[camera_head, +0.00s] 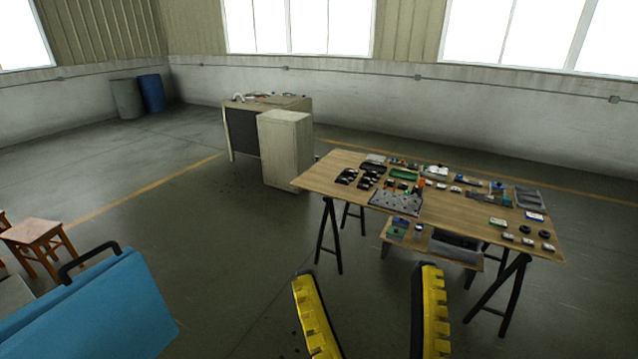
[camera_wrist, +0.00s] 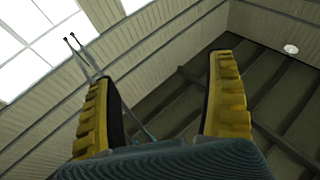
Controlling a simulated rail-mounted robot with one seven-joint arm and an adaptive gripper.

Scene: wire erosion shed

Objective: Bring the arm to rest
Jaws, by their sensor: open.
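My gripper (camera_head: 370,290) shows at the bottom of the head view, with two yellow and black fingers spread wide apart. Nothing is between them. It is raised over the floor, in front of the wooden trestle table (camera_head: 328,181), and appears clear of it. In the wrist view my gripper (camera_wrist: 168,85) is also open and empty. It points up toward the roof and the windows there. The rest of the arm is not clearly visible.
The table bears many small parts, with a lower shelf (camera_head: 475,262) under it. A pale cabinet (camera_head: 286,150) and desk stand behind. A blue case-like object (camera_head: 95,310) and wooden stools (camera_head: 40,232) are at left. Barrels (camera_head: 151,93) stand far back. Floor at centre left is free.

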